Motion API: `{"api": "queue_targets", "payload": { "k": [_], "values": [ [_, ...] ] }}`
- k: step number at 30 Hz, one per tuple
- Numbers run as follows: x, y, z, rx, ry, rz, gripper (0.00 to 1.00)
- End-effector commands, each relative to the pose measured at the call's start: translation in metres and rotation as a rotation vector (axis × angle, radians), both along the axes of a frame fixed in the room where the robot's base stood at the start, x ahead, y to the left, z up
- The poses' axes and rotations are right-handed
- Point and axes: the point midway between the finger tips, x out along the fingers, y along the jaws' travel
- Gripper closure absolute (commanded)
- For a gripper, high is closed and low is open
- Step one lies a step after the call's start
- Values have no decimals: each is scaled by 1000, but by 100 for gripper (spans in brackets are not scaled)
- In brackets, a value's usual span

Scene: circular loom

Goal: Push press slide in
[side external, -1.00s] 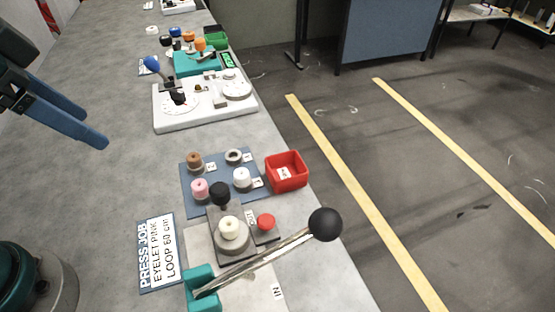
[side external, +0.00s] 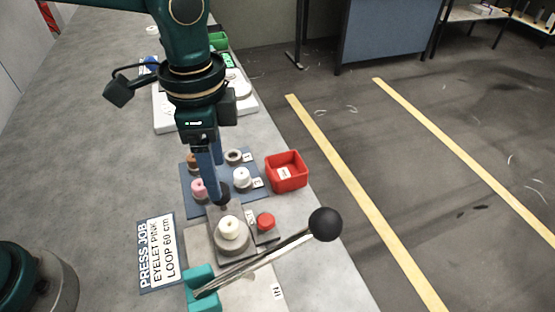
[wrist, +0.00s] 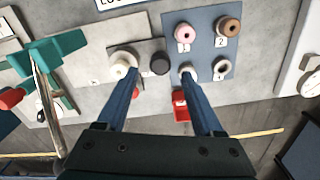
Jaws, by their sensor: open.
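The press slide (side external: 212,223) is a grey plate carrying a cream round die (side external: 229,228) and a black knob (side external: 224,201). The wrist view also shows the cream die (wrist: 123,63) and the black knob (wrist: 159,64). My gripper (side external: 216,193) points down at the knob. In the wrist view my gripper (wrist: 160,74) is open, its fingertips on either side of the knob; the left one overlaps the die's edge in the picture. I cannot tell whether either touches. A red button (side external: 265,221) is beside the slide.
A long lever with a black ball (side external: 325,224) reaches right from the bracket. A blue board (side external: 187,207) with pink, brown, white and grey pieces lies behind the slide. A red bin (side external: 287,172) stands at the table edge. A sign (side external: 159,252) lies left.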

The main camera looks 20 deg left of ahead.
Motion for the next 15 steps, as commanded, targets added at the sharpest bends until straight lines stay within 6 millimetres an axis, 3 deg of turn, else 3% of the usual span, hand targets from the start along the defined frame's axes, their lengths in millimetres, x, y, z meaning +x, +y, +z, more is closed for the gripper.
{"api": "queue_targets", "payload": {
  "k": [7,15],
  "values": [
    [-1,1,-32,1,2,3,31],
    [0,1,-41,0,-1,3,31]
  ]
}}
